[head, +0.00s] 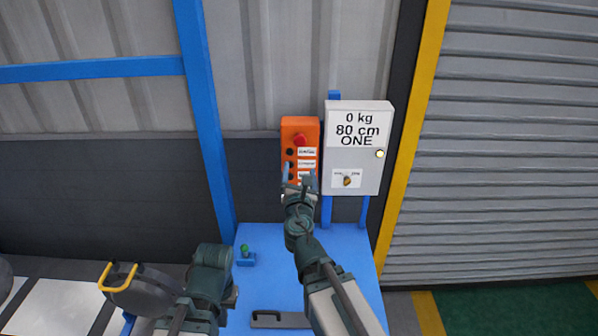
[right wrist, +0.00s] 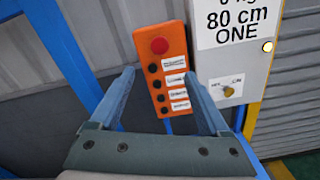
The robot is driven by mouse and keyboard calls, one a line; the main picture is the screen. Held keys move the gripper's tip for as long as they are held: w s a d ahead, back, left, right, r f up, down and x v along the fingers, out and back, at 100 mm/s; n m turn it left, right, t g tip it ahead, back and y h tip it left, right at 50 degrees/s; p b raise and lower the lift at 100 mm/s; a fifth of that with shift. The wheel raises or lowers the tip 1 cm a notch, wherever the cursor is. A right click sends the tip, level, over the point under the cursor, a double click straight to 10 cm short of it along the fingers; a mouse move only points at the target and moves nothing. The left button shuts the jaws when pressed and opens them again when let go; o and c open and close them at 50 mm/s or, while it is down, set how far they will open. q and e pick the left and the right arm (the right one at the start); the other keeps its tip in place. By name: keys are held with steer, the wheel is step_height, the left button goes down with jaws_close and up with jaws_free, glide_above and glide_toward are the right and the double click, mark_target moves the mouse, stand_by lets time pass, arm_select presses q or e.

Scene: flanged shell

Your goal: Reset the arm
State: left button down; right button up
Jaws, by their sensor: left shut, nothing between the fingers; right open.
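My right gripper (head: 300,182) is raised in front of an orange button box (head: 308,134). In the right wrist view its two blue-grey fingers (right wrist: 160,76) stand wide apart with nothing between them. The orange box (right wrist: 160,85) shows beyond the gap; I cannot tell how near the fingers are to it. My left arm (head: 208,285) is bent low at the lower left, beside a dark round part with yellow handles (head: 136,292). The left gripper is shut and empty, its fingers hard to make out.
A grey display box (head: 372,175) reading 0 kg, 80 cm, ONE hangs right of the button box. A blue table (head: 265,285) stands below, with a small green-topped item (head: 245,252) and a dark handle-like bar (head: 280,319). A blue post (head: 205,110) rises at left.

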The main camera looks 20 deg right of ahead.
steer(key=s+a+f+m+g+h+b, duration=0.1)
steer(key=s+f+m+g+b, duration=0.35)
steer(key=f+m, duration=0.55)
steer(key=s+a+f+m+g+b, duration=0.1)
steer(key=s+f+m+g+b, duration=0.3)
steer(key=f+m, duration=0.5)
steer(key=s+a+f+m+g+y+b, duration=0.3)
steer(key=s+a+f+m+g+y, duration=0.2)
steer(key=s+a+f+g, duration=0.4)
steer(key=s+a+f+m, duration=0.1)
steer(key=s+a+f, duration=0.2)
steer(key=s+f, duration=0.2)
steer(key=shift+s+a+f, duration=0.25)
steer(key=shift+s+f, duration=0.15)
steer(key=shift+s, duration=0.3)
